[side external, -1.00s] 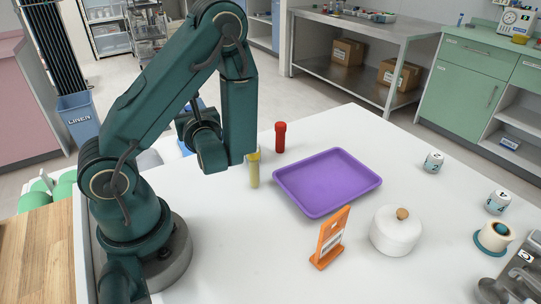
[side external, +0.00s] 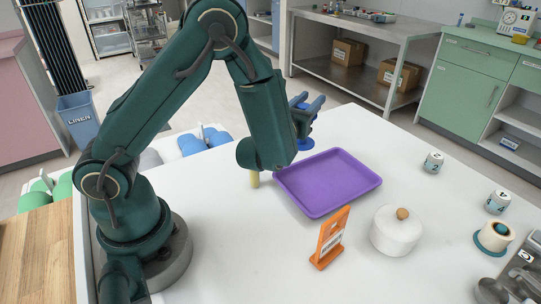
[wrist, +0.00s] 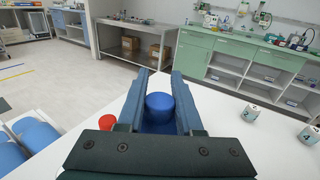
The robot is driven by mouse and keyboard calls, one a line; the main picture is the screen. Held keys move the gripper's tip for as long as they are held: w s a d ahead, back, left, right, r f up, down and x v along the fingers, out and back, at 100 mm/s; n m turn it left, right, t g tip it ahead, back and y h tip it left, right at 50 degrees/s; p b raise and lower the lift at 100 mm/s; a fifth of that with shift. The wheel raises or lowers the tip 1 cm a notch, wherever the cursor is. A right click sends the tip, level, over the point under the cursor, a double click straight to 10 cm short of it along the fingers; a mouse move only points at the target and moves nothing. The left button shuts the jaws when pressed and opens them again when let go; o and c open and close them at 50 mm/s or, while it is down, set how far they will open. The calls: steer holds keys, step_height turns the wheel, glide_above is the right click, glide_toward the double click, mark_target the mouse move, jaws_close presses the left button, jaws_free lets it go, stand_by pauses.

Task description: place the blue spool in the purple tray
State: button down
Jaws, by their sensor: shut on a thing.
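My gripper (side external: 304,116) is shut on the blue spool (wrist: 159,107), which sits between the two fingers in the wrist view. In the side external view the blue spool (side external: 305,143) shows below the fingers, partly hidden by my arm. It is near the far left edge of the purple tray (side external: 328,183). The tray is empty and lies flat on the white table. I cannot tell whether the spool is over the tray's rim or just behind it.
An orange stand (side external: 330,238) and a white lidded pot (side external: 396,231) stand in front of the tray. A yellow tube (side external: 254,180) is partly behind my arm. A red bottle (wrist: 107,122) stands left of my gripper in the wrist view. Numbered cans (side external: 433,162) are at the right.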

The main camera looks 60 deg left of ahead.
steer(key=w+d+m+t+h, duration=0.2)
steer(key=w+d+m+h, duration=0.15)
steer(key=d, duration=0.35)
steer(key=shift+h, duration=0.35)
steer(key=shift+d+f, duration=0.15)
steer(key=shift+f, duration=3.8)
steer(key=shift+s+f, duration=0.1)
steer(key=shift+f, duration=0.05)
steer(key=c, duration=0.6)
jaws_free()
steer(key=shift+o, duration=0.2)
